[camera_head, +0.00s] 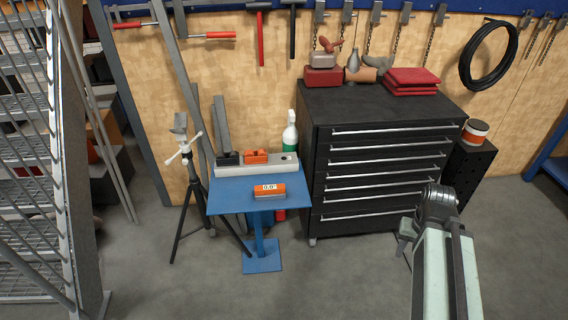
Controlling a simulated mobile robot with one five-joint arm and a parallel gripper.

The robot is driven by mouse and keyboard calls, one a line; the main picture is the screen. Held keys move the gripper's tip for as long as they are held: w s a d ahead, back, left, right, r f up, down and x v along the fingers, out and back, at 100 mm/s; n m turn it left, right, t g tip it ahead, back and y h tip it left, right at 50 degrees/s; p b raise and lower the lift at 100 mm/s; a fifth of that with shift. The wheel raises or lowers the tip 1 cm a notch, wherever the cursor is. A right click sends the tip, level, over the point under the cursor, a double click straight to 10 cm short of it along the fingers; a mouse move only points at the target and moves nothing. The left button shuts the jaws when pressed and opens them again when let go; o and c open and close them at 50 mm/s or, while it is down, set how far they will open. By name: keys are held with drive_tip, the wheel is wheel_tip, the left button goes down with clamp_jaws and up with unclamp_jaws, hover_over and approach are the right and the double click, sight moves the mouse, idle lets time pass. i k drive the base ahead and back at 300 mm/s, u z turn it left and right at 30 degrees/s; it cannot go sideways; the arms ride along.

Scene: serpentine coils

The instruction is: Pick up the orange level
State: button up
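The orange level (269,191), a small block with a display reading about 0.0°, lies near the front edge of a blue pedestal table (230,198). My arm rises from the lower right edge and bends at a dark joint. The part that appears to be my gripper (406,232) hangs left of that joint, in front of the black cabinet and well to the right of the level. It is apart from the level. My arm partly hides it, and its fingers cannot be made out.
Behind the level, a grey bar (275,167) carries another orange block (255,156) and a dark block (228,158). A tripod (187,190) stands left, a spray bottle (290,135) behind. A black drawer cabinet (385,165) stands right. The front floor is clear.

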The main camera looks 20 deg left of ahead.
sight(272, 191)
drive_tip(key=i, duration=1.7)
drive_tip(key=u, duration=3.9)
